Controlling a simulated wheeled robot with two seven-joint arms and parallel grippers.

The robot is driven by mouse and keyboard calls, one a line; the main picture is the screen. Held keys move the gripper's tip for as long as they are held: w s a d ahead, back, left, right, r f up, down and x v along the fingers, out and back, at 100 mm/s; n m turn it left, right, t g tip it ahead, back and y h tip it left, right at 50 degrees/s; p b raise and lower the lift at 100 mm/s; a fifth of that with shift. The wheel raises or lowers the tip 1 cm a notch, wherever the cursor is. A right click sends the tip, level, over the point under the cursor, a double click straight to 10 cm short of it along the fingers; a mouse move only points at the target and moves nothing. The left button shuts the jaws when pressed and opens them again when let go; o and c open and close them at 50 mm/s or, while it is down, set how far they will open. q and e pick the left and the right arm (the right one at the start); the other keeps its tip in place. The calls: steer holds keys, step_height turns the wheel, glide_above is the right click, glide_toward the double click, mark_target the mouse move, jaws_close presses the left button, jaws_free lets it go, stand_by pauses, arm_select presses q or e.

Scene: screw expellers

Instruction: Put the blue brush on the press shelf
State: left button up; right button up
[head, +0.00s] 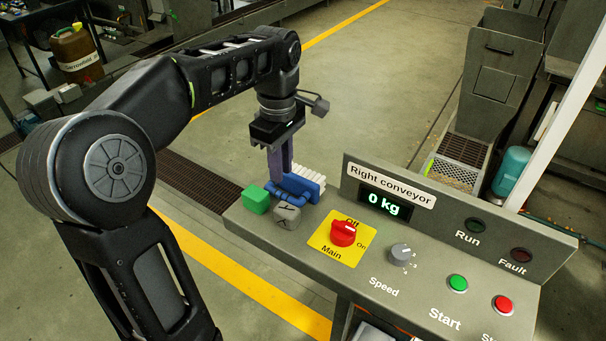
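The blue brush (306,187), with white bristles, lies on the left end of the grey control console (384,254). My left gripper (280,176) points down at the brush, with its purple fingers at the handle. The fingers overlap from this angle, so I cannot tell whether they are closed on the handle. My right gripper is out of view. I cannot identify the press shelf in this view.
A green cube (255,200) and a grey block (287,217) sit close beside the brush. A red main switch (343,233) and the upright "Right conveyor" panel (392,185) are to the right. A teal cylinder (511,170) stands behind the console.

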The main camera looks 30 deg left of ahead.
mark_target(282, 193)
arm_select(q)
steer(key=shift+s, duration=0.15)
steer(key=shift+f, duration=1.35)
steer(key=shift+f+p, duration=0.7)
steer(key=shift+f, duration=1.9)
jaws_close()
